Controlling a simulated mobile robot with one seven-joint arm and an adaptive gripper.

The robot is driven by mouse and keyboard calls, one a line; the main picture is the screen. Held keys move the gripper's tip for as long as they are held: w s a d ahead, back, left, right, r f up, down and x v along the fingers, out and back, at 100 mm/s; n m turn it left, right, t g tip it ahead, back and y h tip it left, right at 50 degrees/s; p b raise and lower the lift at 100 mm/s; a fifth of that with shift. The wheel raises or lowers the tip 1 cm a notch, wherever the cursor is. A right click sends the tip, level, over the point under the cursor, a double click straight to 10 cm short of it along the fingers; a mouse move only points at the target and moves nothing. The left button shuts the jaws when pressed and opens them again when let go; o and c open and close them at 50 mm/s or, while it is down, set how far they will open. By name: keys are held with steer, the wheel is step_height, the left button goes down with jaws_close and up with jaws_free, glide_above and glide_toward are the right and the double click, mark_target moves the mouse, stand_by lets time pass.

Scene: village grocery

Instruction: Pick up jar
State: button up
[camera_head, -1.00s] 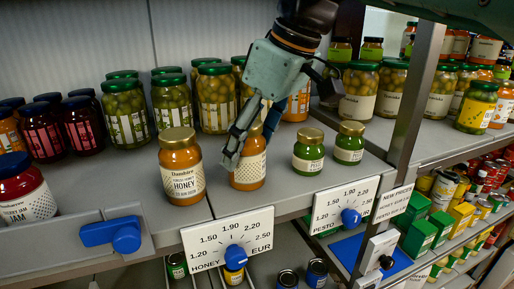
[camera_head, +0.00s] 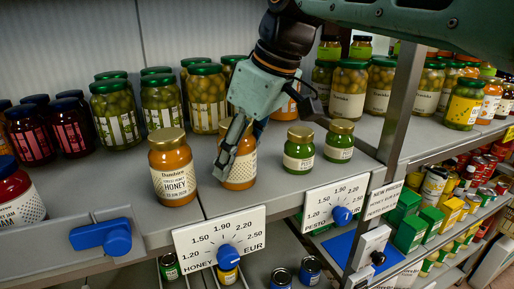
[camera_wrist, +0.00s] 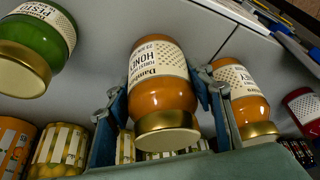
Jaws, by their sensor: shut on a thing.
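The orange honey jar (camera_head: 241,170) with a gold lid and white label stands upright at the shelf front. My gripper (camera_head: 236,152) reaches down from above and is shut on this jar. In the head view the near finger covers its left side and part of the lid. In the wrist view the honey jar (camera_wrist: 160,80) appears lid-down between the two fingers (camera_wrist: 160,95), one on each side. I cannot tell whether its base is clear of the shelf.
A second honey jar (camera_head: 174,175) stands close on the left. Two green pesto jars (camera_head: 299,155) stand to the right. Tall pickle jars (camera_head: 207,98) line the back. A price sign (camera_head: 220,238) hangs on the front edge. A grey post (camera_head: 400,110) rises at right.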

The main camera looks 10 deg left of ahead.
steer(key=shift+r, duration=0.1)
jaws_close()
steer(key=shift+r, duration=0.1)
